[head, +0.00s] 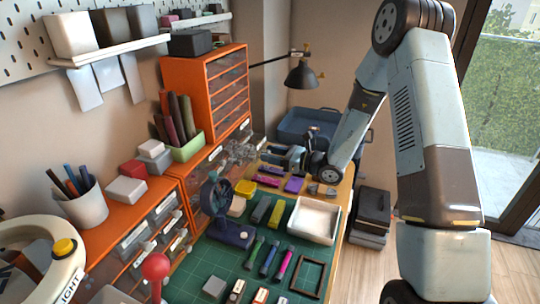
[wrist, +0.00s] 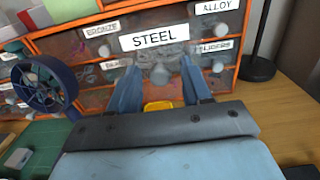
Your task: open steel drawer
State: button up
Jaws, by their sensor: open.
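The steel drawer, marked by a white STEEL label (wrist: 154,37), is in the orange cabinet ahead of my gripper in the wrist view. A grey rounded knob (wrist: 160,73) shows just below the label. My gripper (wrist: 158,66) is open, with one blue finger on each side of that knob. I cannot tell whether the fingers touch the knob or how far out the drawer stands. In the head view my gripper (head: 290,157) is low beside the cabinet's far end, and the STEEL label cannot be read there.
Other labelled drawers surround it, among them BRONZE (wrist: 102,28) and ALLOY (wrist: 214,7). A blue wheel-like device (wrist: 44,88) stands at the left. A yellow object (wrist: 158,105) lies below my fingers. The green mat (head: 210,270) holds tools and a white tray (head: 314,221).

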jog(key=shift+d, duration=0.1)
jog(key=v, duration=1.3)
jog(key=shift+d, duration=0.35)
jog(key=s+a+r+n+g+h, duration=0.1)
jog(key=s+r+n+g+h, duration=0.6)
jog(key=s+r+n, duration=0.7)
jog(key=s+d+r+n+t+h, duration=0.6)
jog(key=s+d+r+n+h, duration=0.2)
jog(key=s+d+r+h, duration=0.2)
jog(key=s+d+r, duration=0.2)
jog(key=s, duration=0.2)
jog(key=shift+s+d, duration=0.25)
jog(key=shift+d, duration=0.15)
